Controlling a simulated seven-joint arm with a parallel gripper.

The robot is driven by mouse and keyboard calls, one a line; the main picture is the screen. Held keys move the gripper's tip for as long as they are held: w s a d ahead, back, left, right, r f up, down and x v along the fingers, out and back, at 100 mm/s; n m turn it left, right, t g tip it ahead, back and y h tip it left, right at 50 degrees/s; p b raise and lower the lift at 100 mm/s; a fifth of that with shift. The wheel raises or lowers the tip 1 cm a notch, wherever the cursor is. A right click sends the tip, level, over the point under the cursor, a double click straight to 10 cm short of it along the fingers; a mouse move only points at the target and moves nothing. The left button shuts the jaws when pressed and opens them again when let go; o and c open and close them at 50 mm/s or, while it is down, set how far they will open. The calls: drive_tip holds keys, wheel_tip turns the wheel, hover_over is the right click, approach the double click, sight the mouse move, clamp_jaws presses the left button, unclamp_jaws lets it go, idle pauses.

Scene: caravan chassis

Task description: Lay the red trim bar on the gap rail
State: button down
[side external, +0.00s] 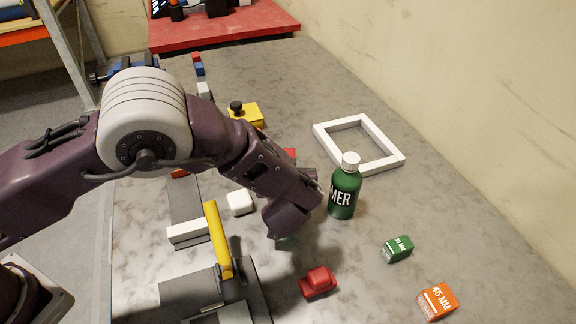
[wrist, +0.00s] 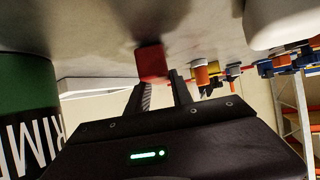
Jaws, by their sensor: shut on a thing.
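In the wrist view my gripper (wrist: 160,84) is shut on a red piece (wrist: 151,62), which I take for the red trim bar; only its end shows, close to the grey tabletop. In the side view my wrist hides the fingertips. A small red patch (side external: 290,154) shows just behind my arm there; I cannot tell if it is the held piece. A long grey strip (side external: 184,202), possibly the gap rail, lies left of my wrist, with a white block (side external: 188,235) at its near end and an orange-red bit (side external: 180,173) at its far end.
A green bottle (side external: 344,190) stands close right of my wrist, also at left in the wrist view (wrist: 26,88). A white square frame (side external: 389,164) lies behind it. A yellow-handled clamp (side external: 218,240), red block (side external: 318,282), white block (side external: 240,203), and green (side external: 397,249) and orange (side external: 437,301) boxes stand around.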

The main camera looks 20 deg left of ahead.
drive_tip(key=c, duration=1.1)
unclamp_jaws()
drive_tip(key=shift+f, duration=0.1)
drive_tip(key=v, duration=1.2)
drive_tip(key=shift+s, duration=0.1)
